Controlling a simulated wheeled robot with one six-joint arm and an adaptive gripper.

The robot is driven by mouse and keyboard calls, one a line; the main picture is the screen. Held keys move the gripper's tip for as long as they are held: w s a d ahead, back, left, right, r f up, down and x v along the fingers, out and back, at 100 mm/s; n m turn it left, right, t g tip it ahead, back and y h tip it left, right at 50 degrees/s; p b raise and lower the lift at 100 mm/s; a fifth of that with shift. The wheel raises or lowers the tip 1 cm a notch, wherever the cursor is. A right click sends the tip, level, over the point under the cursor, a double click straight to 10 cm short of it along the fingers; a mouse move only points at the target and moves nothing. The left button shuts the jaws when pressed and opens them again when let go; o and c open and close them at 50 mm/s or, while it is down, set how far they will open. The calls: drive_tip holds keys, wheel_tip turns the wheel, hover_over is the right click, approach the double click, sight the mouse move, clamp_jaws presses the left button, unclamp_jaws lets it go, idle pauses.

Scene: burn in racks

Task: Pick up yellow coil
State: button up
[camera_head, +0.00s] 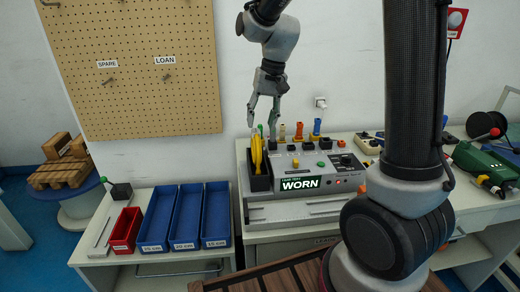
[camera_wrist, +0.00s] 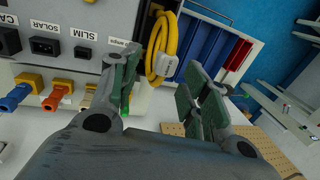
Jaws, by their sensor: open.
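The yellow coil (camera_head: 257,152) stands upright in a small black bin (camera_head: 261,182) at the left end of the grey tester (camera_head: 318,163). In the wrist view the yellow coil (camera_wrist: 168,42) shows as a looped cable with a white tag or band, lying ahead of the fingers and toward the upper middle. My gripper (camera_head: 264,115) hangs just above the coil, pointing down. In the wrist view my gripper (camera_wrist: 165,90) has its fingers spread wide with nothing between them. The coil's lower part is hidden in the bin.
The tester shows a WORN display (camera_head: 300,184) and has several coloured plugs standing along its back, close to the fingers. Blue trays (camera_head: 187,215) and a red tray (camera_head: 125,229) stand on the left bench. A pegboard (camera_head: 135,65) hangs on the wall behind.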

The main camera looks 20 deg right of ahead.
sight(257, 131)
drive_tip(key=f, duration=0.1)
drive_tip(key=a+f, duration=0.1)
drive_tip(key=f, duration=0.3)
drive_tip(key=shift+a+f, duration=0.2)
drive_tip(key=shift+a, duration=0.15)
drive_tip(key=shift+c, duration=0.5)
clamp_jaws()
